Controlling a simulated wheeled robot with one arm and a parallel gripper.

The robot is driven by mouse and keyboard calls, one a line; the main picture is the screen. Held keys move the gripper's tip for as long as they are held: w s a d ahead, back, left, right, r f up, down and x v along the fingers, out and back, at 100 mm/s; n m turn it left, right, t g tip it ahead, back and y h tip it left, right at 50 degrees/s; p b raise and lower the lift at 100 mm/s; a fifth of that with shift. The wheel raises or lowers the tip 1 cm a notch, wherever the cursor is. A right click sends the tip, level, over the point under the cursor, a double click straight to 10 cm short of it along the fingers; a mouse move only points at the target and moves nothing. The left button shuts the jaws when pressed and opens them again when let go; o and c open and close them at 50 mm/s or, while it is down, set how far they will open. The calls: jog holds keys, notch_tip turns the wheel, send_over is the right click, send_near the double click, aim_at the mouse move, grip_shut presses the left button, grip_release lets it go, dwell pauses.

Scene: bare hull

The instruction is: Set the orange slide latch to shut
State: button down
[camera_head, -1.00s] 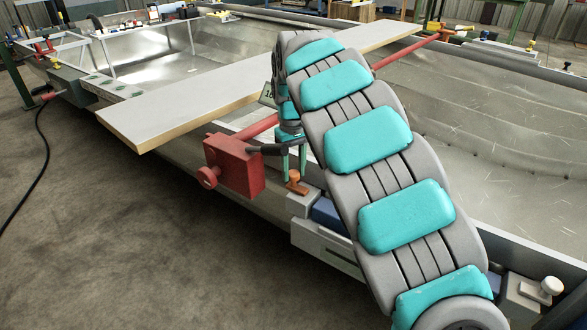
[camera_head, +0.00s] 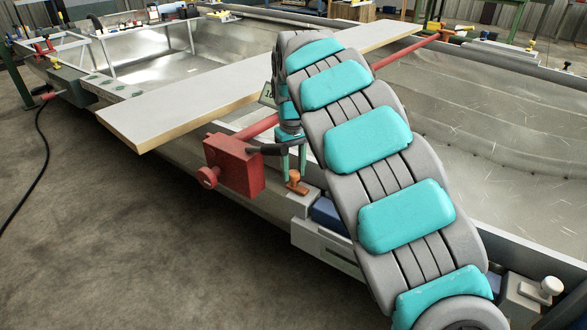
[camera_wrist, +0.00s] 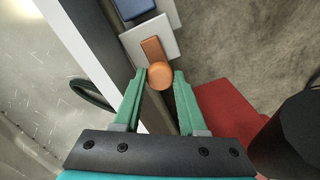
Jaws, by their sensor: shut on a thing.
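The orange slide latch shows in the wrist view as a flat orange bar (camera_wrist: 152,49) on a pale plate, with a round orange knob (camera_wrist: 161,75) at its near end. My gripper (camera_wrist: 160,78) has its two green fingers on either side of this knob and is shut on it. In the head view the orange latch (camera_head: 297,184) sits on the hull's near rim, just right of the red box. The green fingers (camera_head: 293,165) reach down to it from above. My arm covers part of the rim there.
A red box (camera_head: 236,163) with a round knob and a red bar stands close left of the latch. A dark handle (camera_head: 268,149) lies near my fingers. A long pale board (camera_head: 200,96) crosses the hull. A blue block (camera_head: 326,212) sits right of the latch.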

dwell(0.3)
jog(key=shift+s+d+b, duration=0.45)
jog(key=shift+s+d, duration=0.15)
jog(key=shift+d, duration=0.35)
jog(key=shift+s+d+b, duration=0.45)
jog(key=shift+s+d, duration=0.1)
jog(key=shift+d, duration=0.35)
jog(key=c, duration=0.8)
grip_release()
jog(key=shift+d, duration=0.1)
jog(key=shift+o, duration=0.2)
notch_tip(320, 180, up, 8)
